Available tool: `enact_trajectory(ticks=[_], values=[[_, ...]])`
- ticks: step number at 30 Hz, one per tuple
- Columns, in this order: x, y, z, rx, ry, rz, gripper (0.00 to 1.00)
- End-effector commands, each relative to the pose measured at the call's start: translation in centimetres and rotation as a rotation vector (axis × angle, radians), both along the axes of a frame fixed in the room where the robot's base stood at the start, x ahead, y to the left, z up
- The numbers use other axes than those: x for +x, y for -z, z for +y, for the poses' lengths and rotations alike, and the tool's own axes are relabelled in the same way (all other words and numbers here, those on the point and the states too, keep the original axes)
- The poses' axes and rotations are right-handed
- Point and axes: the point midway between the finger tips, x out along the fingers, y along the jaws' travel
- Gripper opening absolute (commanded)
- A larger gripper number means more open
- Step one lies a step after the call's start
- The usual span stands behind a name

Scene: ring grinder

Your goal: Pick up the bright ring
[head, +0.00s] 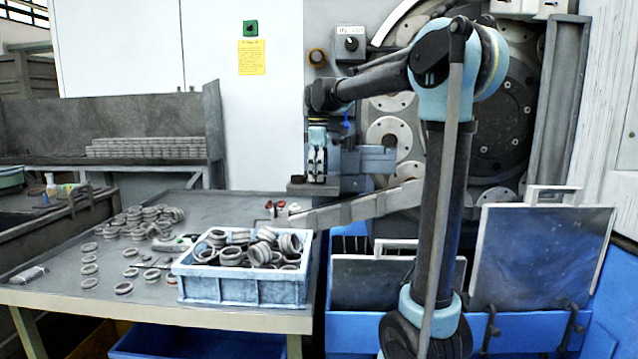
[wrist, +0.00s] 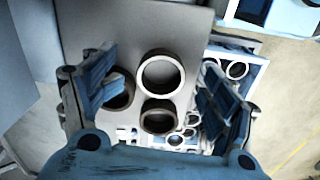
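The bright ring (wrist: 181,76) lies flat on a grey surface (wrist: 150,28) in the wrist view, between my fingers and a little beyond them. A dark ring (wrist: 158,127) sits just below it in the picture. Another dark ring (wrist: 126,98) is to its left, partly hidden by my left finger. My gripper (wrist: 159,68) is open, with nothing between its fingers. In the head view my gripper (head: 316,178) points down over a small ledge (head: 313,189) by the machine. I cannot make out the bright ring in the head view.
A blue crate full of rings (head: 243,289) stands on the table (head: 210,318), with several loose rings (head: 150,215) to its left. The grinding machine (head: 500,110) is behind my arm. A long metal chute (head: 355,208) runs beside the ledge.

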Motion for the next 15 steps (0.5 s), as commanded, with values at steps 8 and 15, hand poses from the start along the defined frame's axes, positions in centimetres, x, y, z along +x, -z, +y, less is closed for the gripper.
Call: enact_trajectory(ticks=[8,15], values=[[-0.08,0.07,0.02,0.000,-0.001,0.001,0.49],[-0.05,0.06,0.02,0.000,-0.001,0.001,0.15]])
